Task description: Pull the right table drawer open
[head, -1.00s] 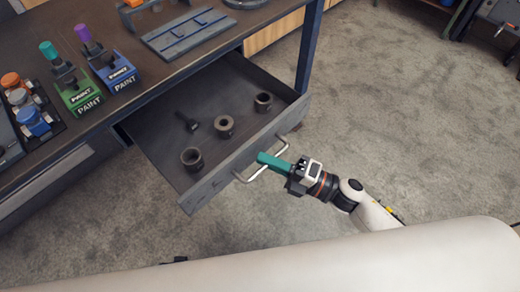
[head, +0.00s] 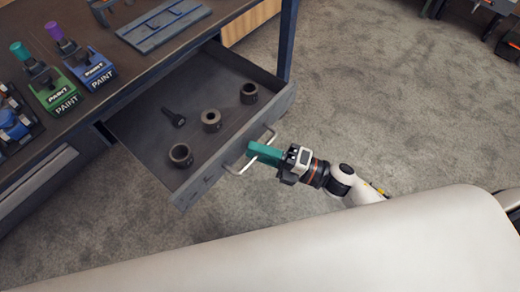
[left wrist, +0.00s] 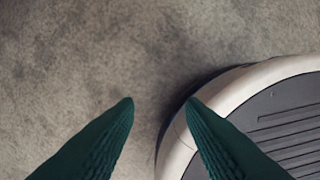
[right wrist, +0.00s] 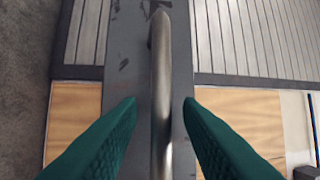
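The right table drawer (head: 150,137) stands well out from under the dark workbench in the head view. Its front panel (head: 211,178) has a metal bar handle (head: 234,166). My right gripper (head: 251,146) is at this handle, with its green fingers reaching across the bar. In the right wrist view, the handle (right wrist: 161,85) runs between the fingers of the right gripper (right wrist: 159,103), with a gap visible on each side. The right gripper looks open around it. My left gripper (left wrist: 160,103) is open and empty above the grey floor; it is outside the head view.
The drawer holds several dark ring parts (head: 211,121) and a black bolt-like part (head: 174,118). Paint boxes, green (head: 57,93) and blue (head: 92,68), stand on the workbench (head: 140,55). A table leg (head: 287,40) is beside the drawer. Carpet (head: 400,110) to the right is clear.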

